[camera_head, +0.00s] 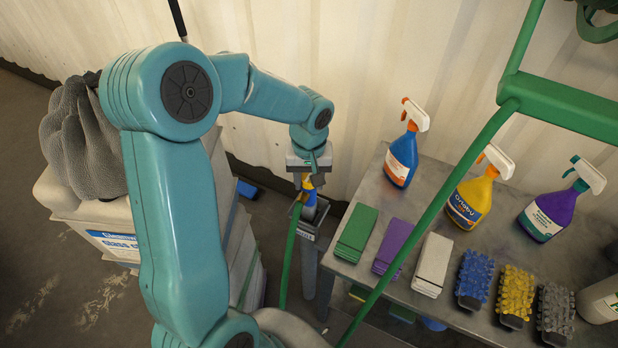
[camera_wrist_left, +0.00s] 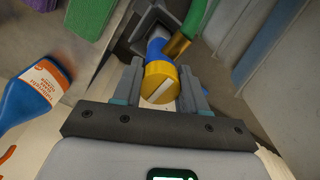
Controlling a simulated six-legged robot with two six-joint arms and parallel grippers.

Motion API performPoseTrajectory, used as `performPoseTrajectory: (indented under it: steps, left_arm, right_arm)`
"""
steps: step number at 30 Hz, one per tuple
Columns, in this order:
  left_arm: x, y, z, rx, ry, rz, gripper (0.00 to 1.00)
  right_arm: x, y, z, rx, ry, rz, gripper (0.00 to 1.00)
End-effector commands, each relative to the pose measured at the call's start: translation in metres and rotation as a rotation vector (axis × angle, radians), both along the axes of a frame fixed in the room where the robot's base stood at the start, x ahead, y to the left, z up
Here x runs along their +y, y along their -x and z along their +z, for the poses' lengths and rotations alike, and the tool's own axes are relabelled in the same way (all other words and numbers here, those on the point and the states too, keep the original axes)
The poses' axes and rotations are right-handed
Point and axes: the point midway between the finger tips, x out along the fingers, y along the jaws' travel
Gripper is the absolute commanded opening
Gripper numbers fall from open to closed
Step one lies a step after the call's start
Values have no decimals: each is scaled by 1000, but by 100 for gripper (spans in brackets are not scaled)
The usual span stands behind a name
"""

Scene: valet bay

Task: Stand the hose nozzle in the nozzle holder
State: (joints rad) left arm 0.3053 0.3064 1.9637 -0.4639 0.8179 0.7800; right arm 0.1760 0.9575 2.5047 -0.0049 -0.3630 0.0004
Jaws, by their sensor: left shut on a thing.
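The hose nozzle (camera_head: 310,196), blue with a yellow end, is between the fingers of my left gripper (camera_head: 307,181), which is shut on it. In the left wrist view the nozzle's yellow end (camera_wrist_left: 160,84) faces the camera between the fingertips (camera_wrist_left: 161,90). A brass fitting (camera_wrist_left: 178,47) joins its side to the green hose (camera_wrist_left: 194,17). The grey nozzle holder (camera_head: 306,231) is on a post just left of the bench. The nozzle's lower part overlaps the holder's mouth; how deep it sits I cannot tell. The holder also shows in the wrist view (camera_wrist_left: 133,40). My right gripper is out of view.
A metal bench (camera_head: 345,270) to the right carries folded cloths, brushes and spray bottles, including a blue one (camera_head: 403,150). A green hose and frame (camera_head: 560,105) cross the right foreground. A corrugated wall closes the back.

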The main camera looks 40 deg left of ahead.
Motion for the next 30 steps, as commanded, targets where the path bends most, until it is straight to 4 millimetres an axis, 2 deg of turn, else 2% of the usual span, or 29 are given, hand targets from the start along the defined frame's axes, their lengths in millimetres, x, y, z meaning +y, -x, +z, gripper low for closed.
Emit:
performPoseTrajectory:
  steps: [9,10,12,13,23,26,30]
  left_arm:
    - [0,0,1,-1,-1,0,0]
    - [0,0,1,-1,-1,0,45]
    - [0,0,1,-1,-1,0,68]
    - [0,0,1,-1,-1,0,72]
    - [0,0,4,-1,-1,0,72]
    - [0,-1,16,-4,-1,2,72]
    - [0,-1,49,-8,-2,1,72]
  right_arm:
    - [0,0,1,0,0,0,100]
    - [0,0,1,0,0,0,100]
    - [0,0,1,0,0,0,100]
    - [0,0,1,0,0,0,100]
    - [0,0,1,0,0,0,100]
    - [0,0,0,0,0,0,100]
    - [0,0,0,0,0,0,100]
